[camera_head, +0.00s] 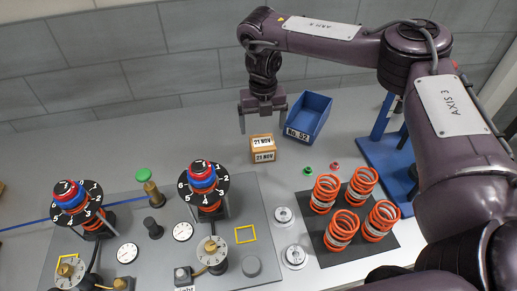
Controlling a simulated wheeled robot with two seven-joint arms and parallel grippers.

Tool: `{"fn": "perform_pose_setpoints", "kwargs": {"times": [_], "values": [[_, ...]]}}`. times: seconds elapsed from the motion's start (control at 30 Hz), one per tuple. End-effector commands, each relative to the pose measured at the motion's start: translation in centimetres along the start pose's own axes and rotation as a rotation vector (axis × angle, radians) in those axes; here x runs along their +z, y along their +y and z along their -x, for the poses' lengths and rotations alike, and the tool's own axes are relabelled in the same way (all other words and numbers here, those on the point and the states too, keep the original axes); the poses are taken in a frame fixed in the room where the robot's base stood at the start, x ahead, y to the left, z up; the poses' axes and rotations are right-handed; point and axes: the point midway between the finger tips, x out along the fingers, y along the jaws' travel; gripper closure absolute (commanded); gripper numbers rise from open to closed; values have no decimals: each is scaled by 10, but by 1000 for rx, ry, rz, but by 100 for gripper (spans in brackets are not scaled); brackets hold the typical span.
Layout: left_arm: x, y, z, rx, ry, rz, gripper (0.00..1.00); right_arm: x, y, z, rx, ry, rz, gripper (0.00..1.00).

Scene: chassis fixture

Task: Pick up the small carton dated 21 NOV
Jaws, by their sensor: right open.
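The small carton (263,155) is a tan box with white labels reading 21 NOV on its top and front. It stands upright on the grey table in the head view, just left of and in front of the blue bin. My right gripper (262,118) hangs above and slightly behind the carton, pointing down. Its two fingers are spread apart, with nothing between them. The fingertips appear clear of the carton, though the exact gap is hard to judge. My left gripper is not in view.
A blue bin (308,116) labelled No. 52 stands right of the carton. A grey fixture plate (258,209) with dials and knobs lies in front. Several orange springs (341,227) stand on a dark mat at the right. Table left of the carton is clear.

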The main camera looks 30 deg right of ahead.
Motion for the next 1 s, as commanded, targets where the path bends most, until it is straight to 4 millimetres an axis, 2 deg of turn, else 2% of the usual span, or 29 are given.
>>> {"fn": "perform_pose_setpoints", "kwargs": {"times": [0.03, 0.13, 0.37, 0.53, 0.7, 0.97, 1.0], "values": [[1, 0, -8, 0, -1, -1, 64, 0, 0, -8, 0, 0, 0, 11], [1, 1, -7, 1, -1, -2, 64, 0, 0, -15, -1, 2, 0, 11], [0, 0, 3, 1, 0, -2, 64, -3, -1, -37, -2, 2, 1, 11], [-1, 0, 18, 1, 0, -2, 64, -10, -3, -60, -3, 4, 1, 11], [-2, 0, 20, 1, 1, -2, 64, -10, -2, -82, -2, 2, -1, 11], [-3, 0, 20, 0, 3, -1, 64, -9, -2, -86, 0, 0, -1, 11], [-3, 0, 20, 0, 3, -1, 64, -9, -2, -86, 0, 0, -1, 15]]}}
